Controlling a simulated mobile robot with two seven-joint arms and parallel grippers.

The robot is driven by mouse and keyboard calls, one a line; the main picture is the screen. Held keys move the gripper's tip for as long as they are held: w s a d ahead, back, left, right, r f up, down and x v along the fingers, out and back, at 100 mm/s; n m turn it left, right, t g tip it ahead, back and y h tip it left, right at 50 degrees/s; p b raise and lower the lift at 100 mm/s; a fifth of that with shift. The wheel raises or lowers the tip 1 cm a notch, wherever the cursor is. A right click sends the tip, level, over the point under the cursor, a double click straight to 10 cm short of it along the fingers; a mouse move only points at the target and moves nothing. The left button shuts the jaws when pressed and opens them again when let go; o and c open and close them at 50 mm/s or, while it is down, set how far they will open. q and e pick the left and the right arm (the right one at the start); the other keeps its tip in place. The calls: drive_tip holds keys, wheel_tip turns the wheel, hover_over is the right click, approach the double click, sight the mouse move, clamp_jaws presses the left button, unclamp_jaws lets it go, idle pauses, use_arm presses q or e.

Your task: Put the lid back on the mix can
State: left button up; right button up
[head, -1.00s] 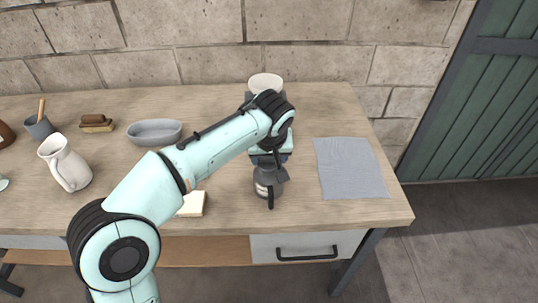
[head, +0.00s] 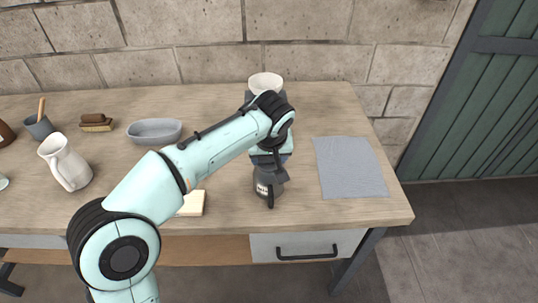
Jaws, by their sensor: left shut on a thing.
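The mix can (head: 262,190) is a dark grey can with a pale label, upright near the front right of the table. My left gripper (head: 270,180) points down over the can's top, its dark fingers in front of part of the can. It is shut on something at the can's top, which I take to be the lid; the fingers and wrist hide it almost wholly. I cannot tell whether the lid touches the can's rim. My right gripper is not in view.
A grey cloth (head: 350,167) lies to the right of the can. A white bowl-like vessel (head: 265,83) stands behind my wrist. A pale block (head: 192,203), grey dish (head: 154,132), white jug (head: 64,162), brush (head: 96,122) and grey cup (head: 40,128) are to the left.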

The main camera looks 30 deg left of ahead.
use_arm(q)
drive_tip(key=o, duration=1.2)
drive_tip(key=shift+r+p, duration=2.95)
drive_tip(key=shift+r, duration=0.6)
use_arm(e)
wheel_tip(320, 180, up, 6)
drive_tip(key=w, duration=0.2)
use_arm(q)
clamp_jaws()
